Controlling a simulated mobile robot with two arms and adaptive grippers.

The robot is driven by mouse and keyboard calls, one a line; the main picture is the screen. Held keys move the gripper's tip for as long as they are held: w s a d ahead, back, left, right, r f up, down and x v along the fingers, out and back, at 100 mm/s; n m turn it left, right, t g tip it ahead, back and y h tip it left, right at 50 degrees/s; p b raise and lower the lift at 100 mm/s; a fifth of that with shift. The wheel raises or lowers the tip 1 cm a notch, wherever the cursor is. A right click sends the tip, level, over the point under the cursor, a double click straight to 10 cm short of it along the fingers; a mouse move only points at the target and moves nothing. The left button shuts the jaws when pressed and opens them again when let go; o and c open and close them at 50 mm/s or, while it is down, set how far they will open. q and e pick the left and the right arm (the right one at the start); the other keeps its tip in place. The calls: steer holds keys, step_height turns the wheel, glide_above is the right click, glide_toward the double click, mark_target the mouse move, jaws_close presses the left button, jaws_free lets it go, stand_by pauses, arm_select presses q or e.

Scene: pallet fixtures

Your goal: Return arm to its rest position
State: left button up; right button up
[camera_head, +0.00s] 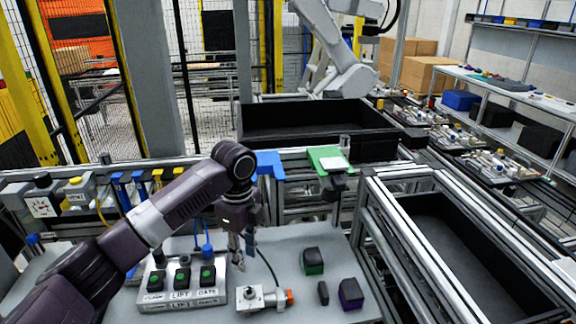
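My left arm comes in from the left, and its gripper (242,257) points down over the grey work surface (225,309). It is just right of a grey control box (211,291) with several black-and-green buttons. I see nothing held, but the fingers are small and partly overlap, so I cannot tell whether they are open. My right arm and gripper are not in view.
A metal fitting with an orange end (266,297), a green-and-black block (313,261), and a purple-and-black block (351,294) lie on the surface. Black bins stand behind (305,122) and at right (455,254). A white robot arm (335,45) is at the back.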

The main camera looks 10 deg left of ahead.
arm_select(q)
steer(key=s+d+f+n+t+h, duration=0.1)
steer(key=s+d+f+n+h, duration=0.15)
steer(key=s+d+f, duration=0.4)
steer(key=s+d+f+n+h, duration=0.1)
steer(key=s+d+f+n, duration=0.3)
steer(key=s+f, duration=0.5)
steer(key=s+a+f+n+t+y, duration=0.1)
steer(key=s+a+n+t+y, duration=0.2)
steer(key=s+a+n, duration=1.25)
step_height(320, 180, down, 31)
steer(key=s+d+m+g+b, duration=0.2)
steer(key=b, duration=0.4)
steer(key=s+a+f+b, duration=0.1)
steer(key=s+f+b, duration=0.1)
steer(key=s+f, duration=0.7)
steer(key=s+a+f+g+b, duration=0.1)
steer(key=s+a+f+b, duration=0.1)
steer(key=s+f, duration=0.7)
step_height(320, 180, down, 5)
steer(key=shift+a+r+m+b, duration=0.15)
steer(key=shift+a+m+b, duration=0.15)
steer(key=shift+b, duration=0.2)
